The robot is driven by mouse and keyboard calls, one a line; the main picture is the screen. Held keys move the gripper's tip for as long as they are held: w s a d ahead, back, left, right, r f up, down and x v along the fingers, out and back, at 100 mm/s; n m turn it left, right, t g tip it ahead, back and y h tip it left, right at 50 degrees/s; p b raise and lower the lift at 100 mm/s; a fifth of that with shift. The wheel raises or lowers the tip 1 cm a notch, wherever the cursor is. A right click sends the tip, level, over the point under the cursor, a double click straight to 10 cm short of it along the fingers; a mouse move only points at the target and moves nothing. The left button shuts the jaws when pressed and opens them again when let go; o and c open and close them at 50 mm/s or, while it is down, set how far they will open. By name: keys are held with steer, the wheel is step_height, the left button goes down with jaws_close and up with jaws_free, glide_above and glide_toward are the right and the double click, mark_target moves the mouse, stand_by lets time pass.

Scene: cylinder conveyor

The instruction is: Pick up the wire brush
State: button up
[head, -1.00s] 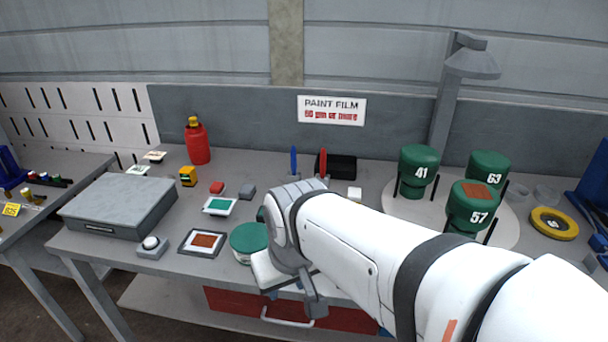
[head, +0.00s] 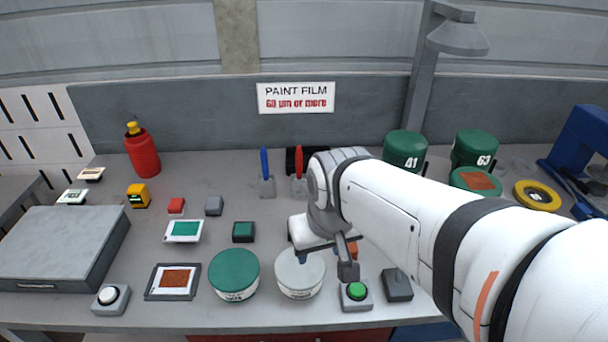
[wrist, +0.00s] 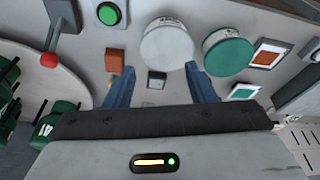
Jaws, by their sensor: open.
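No tool is plainly recognisable as a wire brush. Two upright tools with grey lower ends stand near the back wall in the head view: a blue-handled one (head: 265,164) and a red-handled one (head: 299,163). I cannot tell whether either is the brush. My gripper (wrist: 159,67) is open, with its two blue fingers apart and nothing held between them. In the head view it is mostly hidden under my wrist, above the bench by the white-lidded can (head: 300,272). Both handled tools are farther back than my gripper and do not show in the wrist view.
A green-lidded can (head: 234,274), a green button box (head: 356,293) and a framed brown sample (head: 173,281) line the front. A red bottle (head: 142,152) stands back left. Numbered green cans (head: 405,150) and a yellow ring (head: 537,195) are at the right.

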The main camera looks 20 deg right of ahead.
steer(key=o, duration=0.3)
steer(key=w+d+f, duration=0.2)
steer(key=w+d, duration=0.1)
steer(key=w, duration=0.3)
steer(key=w+d+f+m, duration=0.1)
steer(key=w+d+f, duration=0.1)
steer(key=w, duration=0.4)
steer(key=shift+w+d+f+t+b, duration=0.15)
steer(key=shift+d+f+t+b, duration=0.2)
steer(key=shift+d, duration=0.55)
steer(key=shift+m+t+h, duration=0.25)
steer(key=shift+m+h, duration=0.35)
steer(key=shift+m, duration=0.3)
steer(key=w+d+f, duration=0.4)
steer(key=w, duration=0.1)
steer(key=w+d+f, duration=0.5)
steer(key=shift+d+b, duration=0.3)
steer(key=shift+b, duration=0.05)
steer(key=shift+x, duration=1.15)
steer(key=shift+w+a+p+x, duration=0.15)
steer(key=shift+p+x, duration=0.1)
steer(key=shift+x, duration=0.65)
steer(key=shift+w+a+p+x, duration=0.15)
steer(key=shift+p+x, duration=0.1)
steer(key=shift+x, duration=0.65)
steer(key=shift+w+p+x, duration=0.1)
steer(key=shift+p+x, duration=0.15)
steer(key=shift+x, duration=0.65)
steer(key=shift+r, duration=0.15)
steer(key=shift+c, duration=0.4)
